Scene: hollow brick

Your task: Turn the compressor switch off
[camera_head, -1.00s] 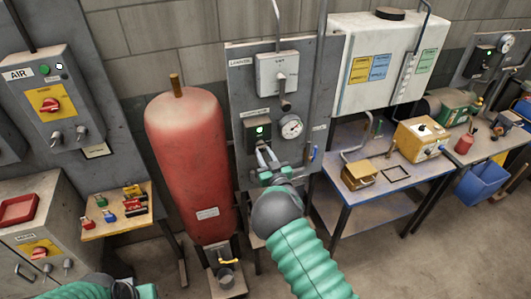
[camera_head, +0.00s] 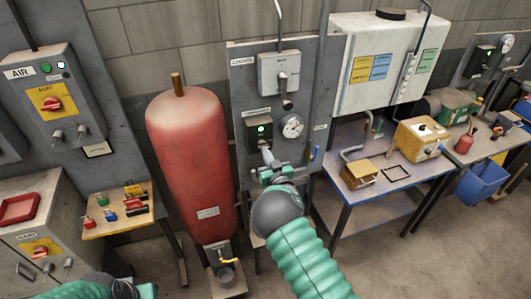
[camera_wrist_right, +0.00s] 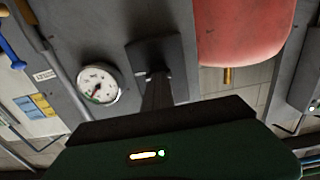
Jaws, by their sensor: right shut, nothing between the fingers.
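The compressor switch is a small dark box (camera_head: 259,133) on the grey wall panel, with a lit green light on its face. It also shows in the right wrist view (camera_wrist_right: 165,55), where my fingers hide part of it. My right gripper (camera_head: 267,153) is shut and empty, its fingertips just below the green light at the box's lower front. I cannot tell whether they touch it. In the right wrist view its fingers (camera_wrist_right: 156,90) point at the box. My left gripper (camera_head: 128,290) is only partly visible at the bottom left, away from the switch.
A round gauge (camera_head: 292,126) sits right of the switch, and a grey lever box (camera_head: 280,72) is above it. A tall red tank (camera_head: 192,165) stands close on the left. A blue-edged table (camera_head: 350,190) is on the right. The AIR panel (camera_head: 50,95) is far left.

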